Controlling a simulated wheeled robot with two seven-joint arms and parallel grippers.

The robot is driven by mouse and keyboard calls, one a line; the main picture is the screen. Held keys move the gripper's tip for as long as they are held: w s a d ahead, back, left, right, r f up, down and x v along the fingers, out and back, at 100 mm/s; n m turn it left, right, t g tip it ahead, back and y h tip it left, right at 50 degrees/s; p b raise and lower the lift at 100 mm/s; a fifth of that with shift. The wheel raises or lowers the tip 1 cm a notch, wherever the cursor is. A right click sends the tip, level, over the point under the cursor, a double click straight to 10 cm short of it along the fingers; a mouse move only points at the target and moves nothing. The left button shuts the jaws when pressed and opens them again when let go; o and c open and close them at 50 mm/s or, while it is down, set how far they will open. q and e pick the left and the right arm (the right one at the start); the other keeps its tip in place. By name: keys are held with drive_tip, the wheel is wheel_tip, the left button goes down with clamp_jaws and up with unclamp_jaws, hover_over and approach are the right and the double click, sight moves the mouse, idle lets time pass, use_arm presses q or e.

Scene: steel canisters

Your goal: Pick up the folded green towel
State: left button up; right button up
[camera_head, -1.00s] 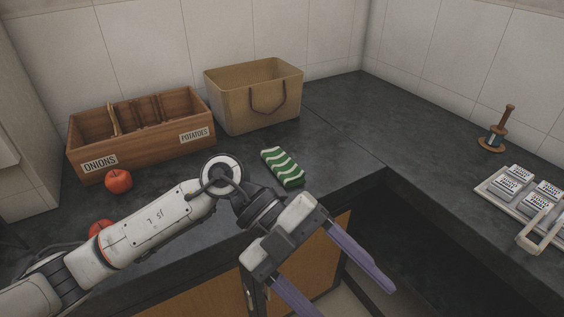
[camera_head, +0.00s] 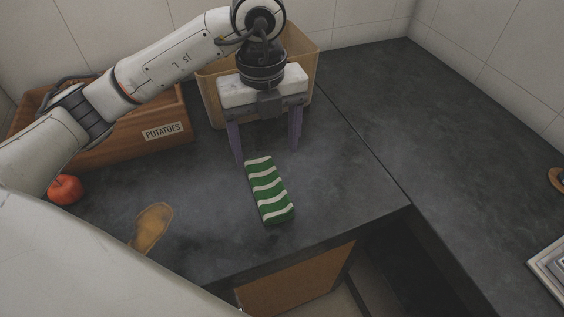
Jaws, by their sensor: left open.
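The folded green towel (camera_head: 269,190) with white wavy stripes lies flat on the dark countertop, near the front edge. My left gripper (camera_head: 266,158) is open, its two purple fingers pointing down. It is at the far end of the towel, with the fingertips spread to either side of that end. No contact with the towel is visible. My right gripper is not in view.
The tan basket (camera_head: 304,95) stands right behind my left gripper. The wooden box labelled POTATOES (camera_head: 140,136) is at the left, partly hidden by my arm. A red apple (camera_head: 65,189) and a brown-yellow object (camera_head: 151,227) lie at left. The counter right of the towel is clear.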

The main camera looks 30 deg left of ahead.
sight(267, 182)
use_arm(q)
drive_tip(key=f, duration=0.1)
drive_tip(key=s+f, duration=0.1)
drive_tip(key=f, duration=0.1)
drive_tip(key=shift+f, duration=0.55)
wheel_tip(267, 182, down, 4)
drive_tip(key=shift+s+d+f, duration=0.1)
drive_tip(key=shift+d+f, duration=0.05)
drive_tip(key=shift+f, duration=0.5)
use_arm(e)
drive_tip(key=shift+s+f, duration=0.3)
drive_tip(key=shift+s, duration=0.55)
use_arm(q)
drive_tip(key=c, duration=1.1)
